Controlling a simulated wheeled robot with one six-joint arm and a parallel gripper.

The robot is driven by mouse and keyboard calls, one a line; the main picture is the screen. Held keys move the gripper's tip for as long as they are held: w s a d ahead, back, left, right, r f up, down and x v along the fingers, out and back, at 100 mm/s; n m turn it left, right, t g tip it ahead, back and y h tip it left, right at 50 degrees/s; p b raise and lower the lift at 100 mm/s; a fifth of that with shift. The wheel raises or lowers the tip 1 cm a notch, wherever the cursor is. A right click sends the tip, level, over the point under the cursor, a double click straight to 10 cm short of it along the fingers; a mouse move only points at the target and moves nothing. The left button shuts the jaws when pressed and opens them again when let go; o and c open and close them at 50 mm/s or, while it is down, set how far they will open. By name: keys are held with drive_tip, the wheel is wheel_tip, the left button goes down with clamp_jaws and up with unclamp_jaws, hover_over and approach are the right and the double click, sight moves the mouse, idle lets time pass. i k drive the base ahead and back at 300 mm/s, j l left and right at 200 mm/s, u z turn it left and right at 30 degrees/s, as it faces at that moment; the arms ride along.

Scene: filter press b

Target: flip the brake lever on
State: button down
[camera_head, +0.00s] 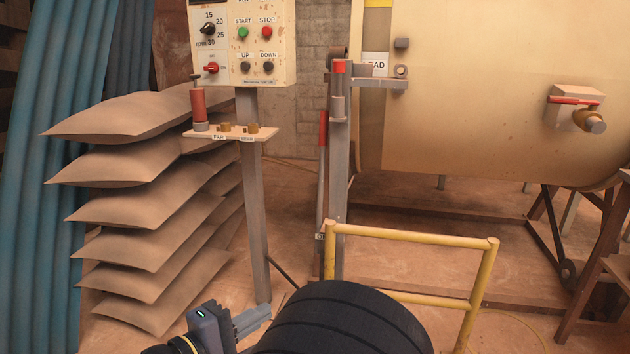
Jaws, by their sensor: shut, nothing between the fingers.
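A long thin lever with a red grip (323,129) stands nearly upright against the left side of a grey post (340,170). I take it for the brake lever, though no readable label confirms this. A small, partly hidden label (320,236) sits near its lower end. My gripper (266,314) is low at the bottom of the view, below and left of the lever and well apart from it. Its fingers are shut with nothing between them, pointing right. My dark arm link covers the floor beside it.
A yellow guard rail (415,237) stands right of the post. A control panel (243,40) on a grey stand (253,190) is left of the lever, with a small shelf (230,133). Stacked sacks (150,205) fill the left. A large cream drum (480,90) is behind right.

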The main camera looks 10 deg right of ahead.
sight(324, 116)
drive_tip(key=i+j+z, duration=0.35)
drive_tip(key=i, duration=0.3)
drive_tip(key=i+j+z, duration=0.35)
drive_tip(key=i+j, duration=0.25)
drive_tip(key=i+j+z, duration=0.35)
drive_tip(key=i+j, duration=0.2)
drive_tip(key=j, duration=0.2)
